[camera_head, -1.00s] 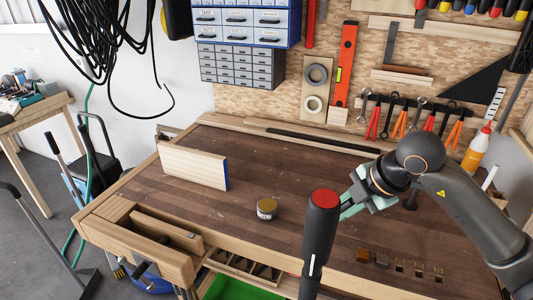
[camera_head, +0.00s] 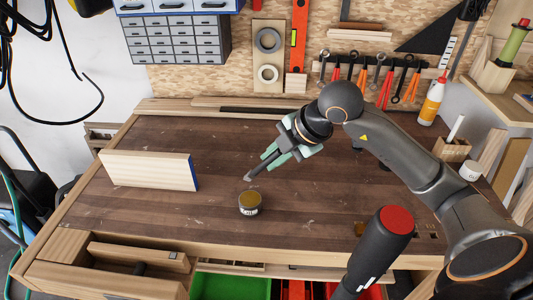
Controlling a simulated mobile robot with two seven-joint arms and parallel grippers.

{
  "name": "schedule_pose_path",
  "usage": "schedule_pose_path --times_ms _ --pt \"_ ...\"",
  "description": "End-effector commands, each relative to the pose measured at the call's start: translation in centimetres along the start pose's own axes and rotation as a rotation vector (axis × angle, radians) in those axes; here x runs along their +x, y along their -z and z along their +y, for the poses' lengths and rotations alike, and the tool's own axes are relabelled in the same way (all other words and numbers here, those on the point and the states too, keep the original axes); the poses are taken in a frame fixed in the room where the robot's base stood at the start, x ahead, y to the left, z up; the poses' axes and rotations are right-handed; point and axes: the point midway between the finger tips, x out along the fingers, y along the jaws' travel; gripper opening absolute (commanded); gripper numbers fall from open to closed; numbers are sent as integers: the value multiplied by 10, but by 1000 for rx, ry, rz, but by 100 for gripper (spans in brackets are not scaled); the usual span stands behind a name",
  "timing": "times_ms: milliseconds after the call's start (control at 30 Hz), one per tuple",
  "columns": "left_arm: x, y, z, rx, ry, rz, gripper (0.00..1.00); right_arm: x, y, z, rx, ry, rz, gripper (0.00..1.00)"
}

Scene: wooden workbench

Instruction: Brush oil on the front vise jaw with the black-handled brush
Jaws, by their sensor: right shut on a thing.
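My right gripper (camera_head: 276,156) is shut on a slim dark-handled tool, seemingly the brush (camera_head: 259,170). The brush tilts down to the left, its greyish tip above and behind the jar. The small round jar (camera_head: 249,210) has a golden-brown top and a pale label; it stands on the bench, apart from the brush as far as I can tell. The wooden front vise jaw (camera_head: 95,283) is at the lower left corner of the bench, with a wooden block (camera_head: 137,256) just behind it. My left gripper is not in view.
A pale board with a blue end (camera_head: 148,170) stands on edge on the dark workbench (camera_head: 330,200), left of the jar. A squeeze bottle (camera_head: 432,102) stands at the back right. A green bin (camera_head: 230,286) is below the front edge. The bench middle is mostly clear.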

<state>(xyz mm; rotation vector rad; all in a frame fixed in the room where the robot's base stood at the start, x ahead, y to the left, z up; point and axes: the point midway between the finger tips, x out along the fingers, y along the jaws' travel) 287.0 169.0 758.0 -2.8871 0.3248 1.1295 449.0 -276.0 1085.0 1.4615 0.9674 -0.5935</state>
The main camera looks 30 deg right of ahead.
Motion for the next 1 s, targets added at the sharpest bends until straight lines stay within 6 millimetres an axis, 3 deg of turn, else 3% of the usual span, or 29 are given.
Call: schedule_pose_path --times_ms 533,1000 --pt "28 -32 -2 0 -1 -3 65 44 -7 -29 0 1 2 0" --pt "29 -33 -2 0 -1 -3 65 47 -8 -31 0 0 1 0"
